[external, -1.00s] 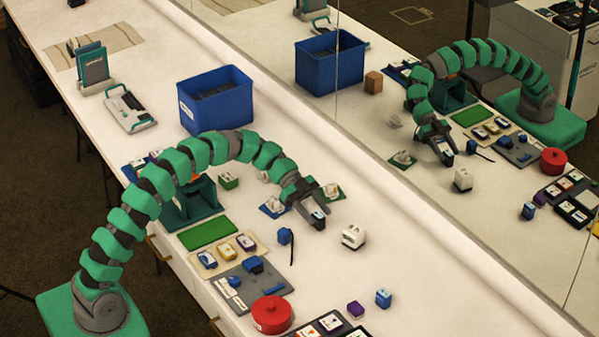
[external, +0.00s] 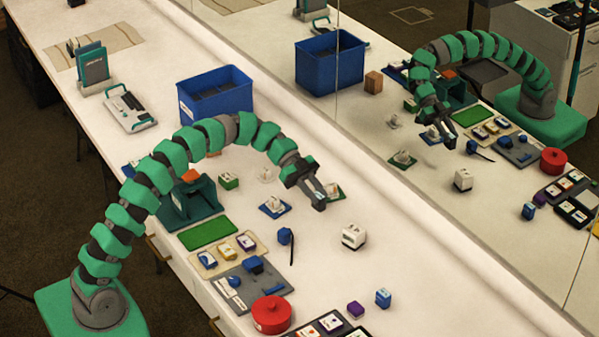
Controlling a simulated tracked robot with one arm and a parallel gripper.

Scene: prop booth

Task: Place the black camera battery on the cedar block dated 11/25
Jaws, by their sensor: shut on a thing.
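My gripper (external: 317,194) is raised over the table right of centre, fingers pointing down to the right. It is shut on a small dark thing (external: 320,206), which looks like the black camera battery; the fingers cover most of it. The mirror also shows the gripper, above the reflected table. A plain brown wooden block shows only as a reflection (external: 373,83), beside the reflected blue bin. It looks like the cedar block, but no date can be read. The block itself is not visible, possibly behind my arm.
A blue bin (external: 228,105) stands at the back. A white cube (external: 353,236), a blue item with a dark strap (external: 285,236) and a blue mat (external: 275,207) lie near the gripper. A red round tin (external: 271,315) is in front. A mirror runs along the right.

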